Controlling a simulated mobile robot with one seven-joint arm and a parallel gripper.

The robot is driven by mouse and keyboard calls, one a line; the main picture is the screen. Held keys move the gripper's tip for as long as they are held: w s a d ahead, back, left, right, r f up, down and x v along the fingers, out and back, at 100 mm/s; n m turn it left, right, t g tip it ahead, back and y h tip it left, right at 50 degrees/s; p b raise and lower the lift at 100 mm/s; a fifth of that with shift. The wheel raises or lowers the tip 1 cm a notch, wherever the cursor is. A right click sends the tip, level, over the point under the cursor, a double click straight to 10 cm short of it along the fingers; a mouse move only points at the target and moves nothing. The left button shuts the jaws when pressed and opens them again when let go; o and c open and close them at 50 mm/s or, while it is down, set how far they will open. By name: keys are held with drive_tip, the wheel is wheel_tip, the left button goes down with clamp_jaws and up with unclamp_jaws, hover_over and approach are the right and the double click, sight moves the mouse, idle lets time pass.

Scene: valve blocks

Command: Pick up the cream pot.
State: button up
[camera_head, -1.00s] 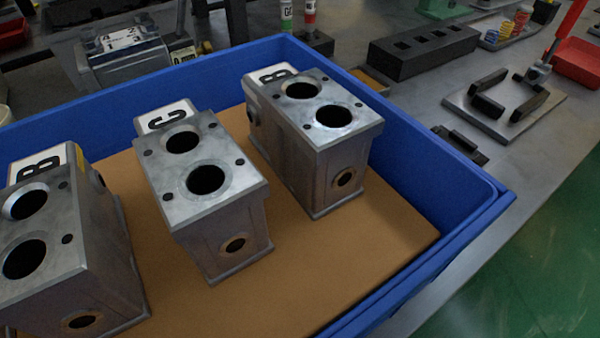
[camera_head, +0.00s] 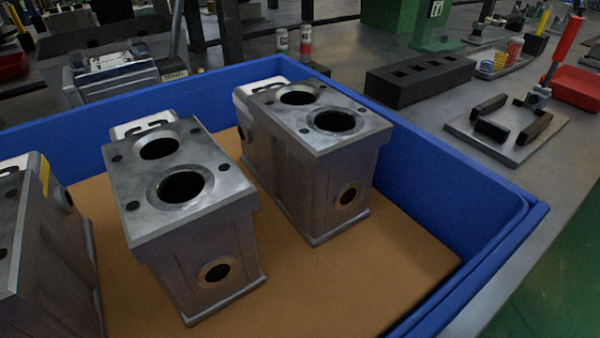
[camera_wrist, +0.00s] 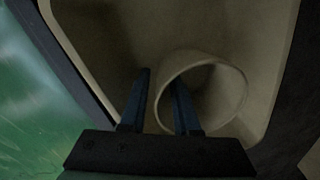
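The cream pot (camera_wrist: 220,92) shows in the wrist view as a round, open-mouthed rim, right of centre, inside a pale bin (camera_wrist: 105,35). My gripper (camera_wrist: 161,76) has its two dark fingers apart at the pot's left side. The right finger overlaps the pot's mouth and seems to reach inside it. The left finger is outside, with the left rim between them. I cannot tell whether either finger touches the wall. The pot's lower body is hidden in shadow. Neither the pot nor my gripper shows in the head view.
In the head view a blue crate (camera_head: 440,165) holds several grey metal valve blocks (camera_head: 185,220) on a brown base. A black slotted block (camera_head: 420,82) and a fixture plate (camera_head: 505,130) lie on the bench beyond. In the wrist view, green floor (camera_wrist: 40,110) shows left of the bin.

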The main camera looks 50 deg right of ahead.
clamp_jaws()
idle(1.2)
